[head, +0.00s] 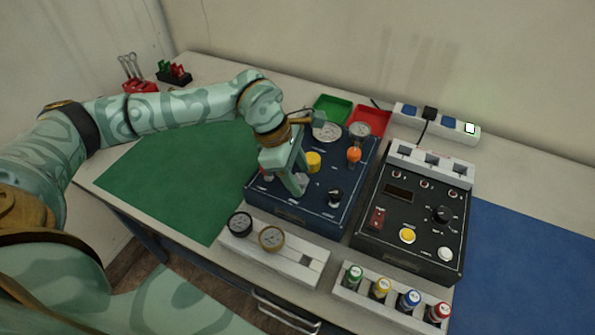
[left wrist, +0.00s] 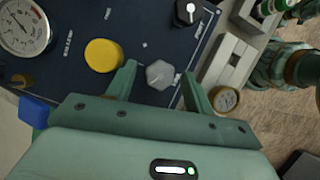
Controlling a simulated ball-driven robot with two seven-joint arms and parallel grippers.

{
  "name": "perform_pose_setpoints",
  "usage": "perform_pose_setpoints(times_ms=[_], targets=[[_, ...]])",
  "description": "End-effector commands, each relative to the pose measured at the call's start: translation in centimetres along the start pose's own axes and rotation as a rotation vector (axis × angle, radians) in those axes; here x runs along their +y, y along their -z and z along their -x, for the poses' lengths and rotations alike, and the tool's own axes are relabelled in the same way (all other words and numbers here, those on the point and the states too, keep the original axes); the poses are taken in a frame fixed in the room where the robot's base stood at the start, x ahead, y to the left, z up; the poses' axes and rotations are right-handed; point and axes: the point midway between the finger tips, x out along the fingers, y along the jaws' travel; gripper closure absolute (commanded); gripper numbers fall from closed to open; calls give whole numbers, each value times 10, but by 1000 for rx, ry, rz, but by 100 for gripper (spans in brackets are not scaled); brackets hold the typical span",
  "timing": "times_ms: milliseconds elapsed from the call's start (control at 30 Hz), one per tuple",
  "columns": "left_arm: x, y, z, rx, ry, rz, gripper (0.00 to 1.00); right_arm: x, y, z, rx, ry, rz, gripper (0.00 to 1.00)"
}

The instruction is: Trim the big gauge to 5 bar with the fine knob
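The blue trainer panel (head: 290,214) lies on the bench under my left gripper (head: 292,188). The big gauge (head: 326,131) has a white dial at the panel's far side; it also shows at the upper left of the left wrist view (left wrist: 24,28). Its reading is too small to tell. In the left wrist view a grey faceted knob (left wrist: 160,74) sits between the two fingers of my left gripper (left wrist: 158,88), with gaps on both sides; the fingers are open. I cannot read which knob is the fine one. A round yellow knob (left wrist: 103,55) is just left of the fingers. My right gripper is not in view.
An orange knob (head: 354,155) and a black knob (head: 335,196) stand on the panel. A black instrument box (head: 390,246) is to the right. A grey holder (head: 290,267) with two small gauges is in front. Green mat (head: 150,185) at left is clear.

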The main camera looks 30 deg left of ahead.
Motion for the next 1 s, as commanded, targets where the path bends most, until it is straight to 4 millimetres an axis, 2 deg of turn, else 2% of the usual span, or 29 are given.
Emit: perform_pose_setpoints(times_ms=[267,367,467,800,1000], targets=[[0,0,0,1,1,-1,47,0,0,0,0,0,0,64],[0,0,7,1,0,-1,47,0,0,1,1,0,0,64],[0,0,23,0,-2,-1,47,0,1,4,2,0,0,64],[0,0,115,0,-4,-1,47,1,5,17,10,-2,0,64],[1,0,151,1,-2,0,47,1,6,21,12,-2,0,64]])
